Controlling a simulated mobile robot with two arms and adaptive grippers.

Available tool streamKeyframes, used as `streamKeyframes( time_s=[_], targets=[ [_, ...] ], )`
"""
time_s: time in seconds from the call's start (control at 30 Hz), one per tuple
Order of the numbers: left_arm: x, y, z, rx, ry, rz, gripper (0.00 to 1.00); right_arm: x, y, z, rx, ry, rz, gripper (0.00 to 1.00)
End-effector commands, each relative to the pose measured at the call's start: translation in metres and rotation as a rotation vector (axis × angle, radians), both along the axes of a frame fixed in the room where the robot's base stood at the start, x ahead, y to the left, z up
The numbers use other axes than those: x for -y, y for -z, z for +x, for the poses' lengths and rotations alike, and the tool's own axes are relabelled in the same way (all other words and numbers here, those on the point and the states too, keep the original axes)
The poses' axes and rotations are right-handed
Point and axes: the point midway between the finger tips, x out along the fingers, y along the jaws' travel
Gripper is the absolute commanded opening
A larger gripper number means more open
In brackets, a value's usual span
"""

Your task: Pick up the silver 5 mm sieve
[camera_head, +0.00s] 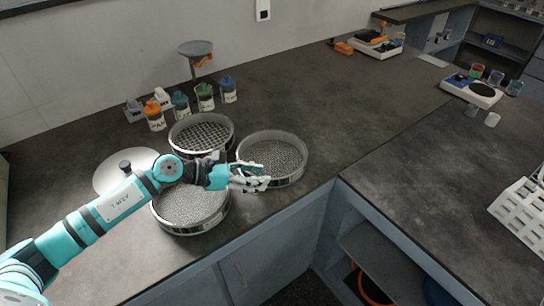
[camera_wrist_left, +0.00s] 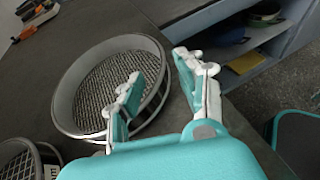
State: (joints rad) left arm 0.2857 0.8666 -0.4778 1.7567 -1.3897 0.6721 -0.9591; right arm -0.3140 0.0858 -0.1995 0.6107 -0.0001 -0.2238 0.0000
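Three silver round sieves stand on the dark counter; their size labels are too small to read. The right sieve (camera_head: 274,146) has a medium mesh and also fills the middle of the left wrist view (camera_wrist_left: 92,88). The back sieve (camera_head: 201,136) has the coarsest mesh. The front sieve (camera_head: 186,212) has a fine-looking mesh and is partly hidden by my left arm. My left gripper (camera_head: 262,178) is open at the near edge of the right sieve. In the left wrist view, the fingers (camera_wrist_left: 158,66) appear on either side of its rim, one over the mesh and one outside. Contact cannot be told.
A round lid with a black knob (camera_head: 112,178) lies left of the sieves. Several small bottles (camera_head: 204,97) and a funnel stand (camera_head: 195,50) are behind. The counter's front edge (camera_head: 300,202) is close to the right sieve. The counter (camera_head: 345,105) to its right is clear.

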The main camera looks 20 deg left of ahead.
Motion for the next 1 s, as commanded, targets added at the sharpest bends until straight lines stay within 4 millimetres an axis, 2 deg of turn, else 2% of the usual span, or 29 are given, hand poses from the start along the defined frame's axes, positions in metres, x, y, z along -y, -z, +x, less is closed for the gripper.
streamKeyframes(
  time_s=[0.1, 0.37, 0.5, 0.63, 0.9, 1.0],
  targets=[
    [0.014, 0.004, 0.010, 0.001, 0.000, -0.003, 0.38, 0.001, -0.006, 0.006, 0.009, 0.000, 0.000, 0.40],
    [0.031, 0.011, 0.019, 0.000, -0.001, -0.004, 0.38, -0.002, -0.014, 0.025, 0.040, 0.000, 0.005, 0.40],
    [0.050, 0.018, 0.029, 0.001, 0.001, -0.003, 0.38, -0.006, -0.023, 0.025, 0.038, 0.001, 0.008, 0.40],
    [0.060, 0.025, 0.036, 0.001, 0.000, -0.002, 0.38, -0.011, -0.023, 0.022, 0.035, 0.003, 0.015, 0.40],
    [0.062, 0.028, 0.038, 0.002, 0.000, 0.001, 0.38, -0.012, -0.022, 0.016, 0.024, 0.003, 0.015, 0.40],
    [0.062, 0.028, 0.038, 0.001, 0.000, 0.001, 0.26, -0.011, -0.022, 0.015, 0.023, 0.003, 0.015, 0.40]
  ],
)
